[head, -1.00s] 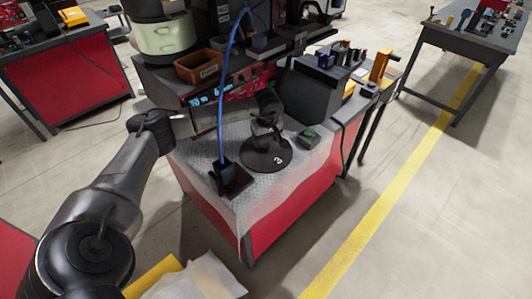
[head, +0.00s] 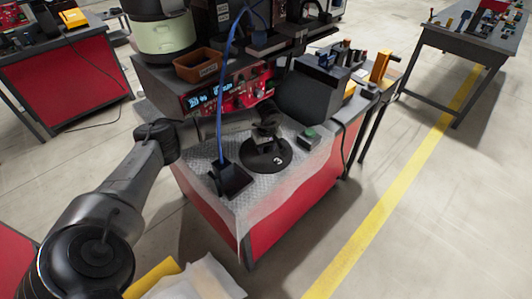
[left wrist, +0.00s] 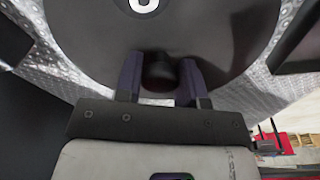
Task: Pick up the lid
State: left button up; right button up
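In the left wrist view, the two fingers of my left gripper (left wrist: 160,78) stand on either side of the knob. The fingers look open, with narrow gaps beside the knob. My right gripper is not in view.
A black square holder (head: 231,181) with a blue cable stands left of the lid. A small box with a green top (head: 308,137) is right of it. A red control panel (head: 228,92) and brown bin (head: 197,66) are behind. A dark machine block (head: 308,95) stands back right.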

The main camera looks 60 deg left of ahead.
pick_arm(q)
grip_shut()
jog(key=shift+r, duration=0.1)
